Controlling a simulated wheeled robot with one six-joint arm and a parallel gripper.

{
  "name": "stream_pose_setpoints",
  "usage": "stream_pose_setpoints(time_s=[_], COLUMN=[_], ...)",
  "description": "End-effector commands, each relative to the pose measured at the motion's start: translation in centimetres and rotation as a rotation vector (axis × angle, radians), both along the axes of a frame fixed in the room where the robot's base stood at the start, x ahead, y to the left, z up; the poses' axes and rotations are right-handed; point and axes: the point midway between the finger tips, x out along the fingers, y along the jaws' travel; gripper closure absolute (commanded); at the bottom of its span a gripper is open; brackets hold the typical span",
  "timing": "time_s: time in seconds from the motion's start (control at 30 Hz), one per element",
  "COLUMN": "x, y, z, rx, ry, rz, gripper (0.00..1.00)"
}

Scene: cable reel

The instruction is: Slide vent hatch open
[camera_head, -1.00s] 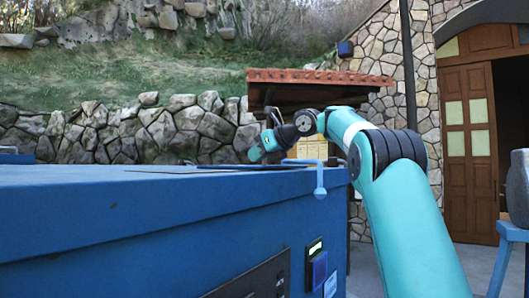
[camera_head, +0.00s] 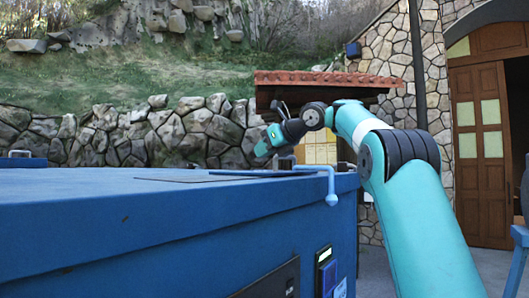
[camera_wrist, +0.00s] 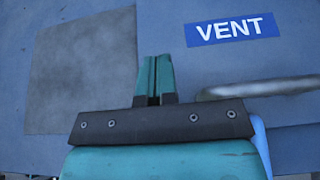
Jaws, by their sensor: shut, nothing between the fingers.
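My gripper (camera_wrist: 154,80) is shut and empty, its fingers together above the blue top of the cabinet in the wrist view. A white-on-blue VENT label (camera_wrist: 232,30) lies on that surface, right of the fingertips. A grey bar-like handle (camera_wrist: 258,89) lies below the label, right of my fingers and apart from them. A darker grey square (camera_wrist: 83,72) is at left; I cannot tell whether it is a plate or an opening. In the head view, my gripper (camera_head: 264,149) points down-left over the far part of the cabinet (camera_head: 130,205). Hatch details are too flat to read there.
A light-blue bent rod (camera_head: 331,188) hangs over the cabinet's right edge, below my arm. A small fitting (camera_head: 19,154) stands at the far left. Open air lies above the cabinet top. A stone wall (camera_head: 130,130) and a tiled roof (camera_head: 325,78) are behind.

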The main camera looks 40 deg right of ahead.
Motion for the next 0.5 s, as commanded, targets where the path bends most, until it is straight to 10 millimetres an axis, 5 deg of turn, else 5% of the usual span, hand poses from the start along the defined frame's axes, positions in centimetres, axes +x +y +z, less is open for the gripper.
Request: stream_pose_setpoints(time_s=[0.5], x=[-5.3], y=[-1.6], z=[0.8], rx=[-0.002], ry=[0.000], rz=[-0.004], gripper=[1.00])
